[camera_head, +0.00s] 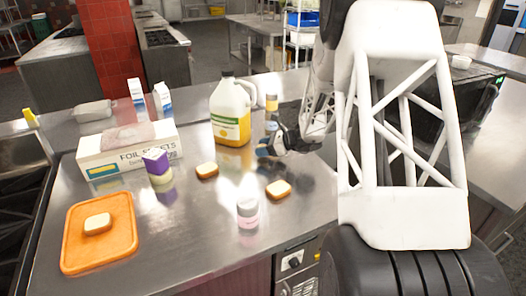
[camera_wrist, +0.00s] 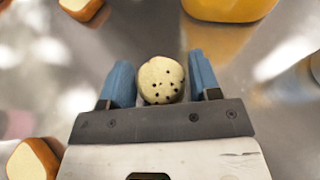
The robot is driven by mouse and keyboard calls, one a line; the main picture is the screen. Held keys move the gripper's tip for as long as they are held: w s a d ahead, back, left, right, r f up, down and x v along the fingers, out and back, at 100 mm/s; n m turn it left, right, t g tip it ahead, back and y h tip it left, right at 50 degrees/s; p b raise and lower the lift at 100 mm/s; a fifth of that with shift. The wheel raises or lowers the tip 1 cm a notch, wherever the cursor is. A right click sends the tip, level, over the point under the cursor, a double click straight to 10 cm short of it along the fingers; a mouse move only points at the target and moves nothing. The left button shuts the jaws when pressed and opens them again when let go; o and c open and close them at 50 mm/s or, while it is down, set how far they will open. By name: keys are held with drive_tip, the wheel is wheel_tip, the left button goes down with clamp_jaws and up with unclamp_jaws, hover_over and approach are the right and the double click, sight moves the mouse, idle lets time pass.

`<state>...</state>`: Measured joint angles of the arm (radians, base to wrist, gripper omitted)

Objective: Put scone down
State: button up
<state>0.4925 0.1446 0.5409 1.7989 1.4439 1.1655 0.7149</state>
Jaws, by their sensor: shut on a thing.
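The scone (camera_wrist: 161,80) is round and pale with dark specks. In the wrist view it sits between the two blue fingers of my gripper (camera_wrist: 161,84), which is shut on it. In the head view my gripper (camera_head: 266,149) is low over the metal counter (camera_head: 190,240), right of the jug. The scone cannot be made out there, and its height above the counter is hard to tell.
A jug of yellow liquid (camera_head: 231,112) stands left of my gripper. Bread pieces (camera_head: 207,171) (camera_head: 279,189) and a small jar (camera_head: 248,212) are nearer the front. An orange board (camera_head: 100,255) holds another piece. A foil box (camera_head: 125,155) stands at the left.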

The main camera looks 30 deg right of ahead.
drive_tip(key=shift+f, duration=0.75)
drive_tip(key=shift+f, duration=0.15)
drive_tip(key=o, duration=0.9)
drive_tip(key=shift+d+r, duration=0.1)
drive_tip(key=shift+r, duration=0.1)
drive_tip(key=v, duration=1.1)
drive_tip(key=shift+s+d+r, duration=0.1)
drive_tip(key=shift+s+d, duration=0.15)
drive_tip(key=shift+d, duration=0.05)
